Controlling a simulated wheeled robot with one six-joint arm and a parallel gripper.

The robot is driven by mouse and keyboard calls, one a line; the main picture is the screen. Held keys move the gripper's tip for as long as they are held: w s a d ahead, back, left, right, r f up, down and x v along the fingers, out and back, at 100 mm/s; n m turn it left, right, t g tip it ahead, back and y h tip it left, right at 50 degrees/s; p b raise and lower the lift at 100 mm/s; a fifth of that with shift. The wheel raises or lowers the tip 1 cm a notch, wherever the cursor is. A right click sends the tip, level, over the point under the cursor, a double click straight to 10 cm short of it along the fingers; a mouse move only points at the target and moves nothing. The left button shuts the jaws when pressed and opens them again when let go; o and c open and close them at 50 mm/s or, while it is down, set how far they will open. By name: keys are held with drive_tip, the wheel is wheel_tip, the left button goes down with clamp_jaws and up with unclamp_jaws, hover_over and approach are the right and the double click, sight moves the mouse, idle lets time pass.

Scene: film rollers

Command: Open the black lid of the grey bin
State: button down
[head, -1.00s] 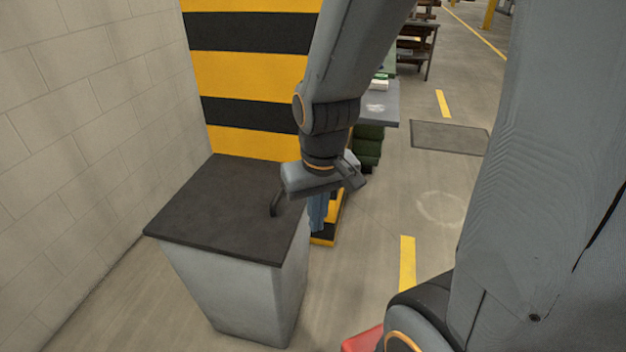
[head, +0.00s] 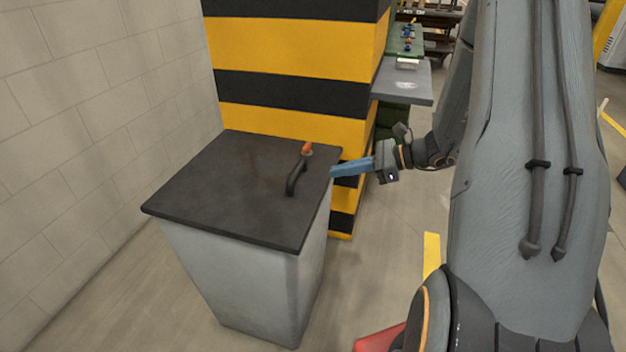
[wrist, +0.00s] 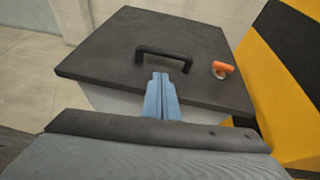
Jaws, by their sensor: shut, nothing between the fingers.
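The grey bin (head: 247,282) stands by the wall with its flat black lid (head: 225,190) lying closed on top. The lid bears a black handle (head: 296,177) near its right edge; the handle also shows in the wrist view (wrist: 164,54). My gripper (head: 335,172) is shut and empty, its blue fingers pointing left at the lid's right edge. In the wrist view the shut fingertips (wrist: 161,76) lie just below the handle in the picture; I cannot tell whether they touch the lid.
A small orange object (head: 307,149) is on the lid beside the handle; it also shows in the wrist view (wrist: 222,68). A yellow-and-black striped pillar (head: 300,50) stands directly behind the bin. A pale block wall (head: 100,110) is on the left. A grey-topped table (head: 410,82) stands at the back right.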

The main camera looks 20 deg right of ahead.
sight(314, 179)
drive_tip(key=shift+m+t, duration=0.6)
drive_tip(key=shift+m, duration=0.1)
drive_tip(key=w+a+f, duration=0.1)
drive_tip(key=w, duration=0.1)
drive_tip(key=w+a+f, duration=0.1)
drive_tip(key=w+a, duration=0.1)
drive_tip(key=w+a+f+p, duration=0.1)
drive_tip(key=w+a+f, duration=0.1)
drive_tip(key=w, duration=0.1)
drive_tip(key=shift+w+a, duration=0.1)
drive_tip(key=shift+a, duration=0.1)
drive_tip(key=shift+r, duration=0.1)
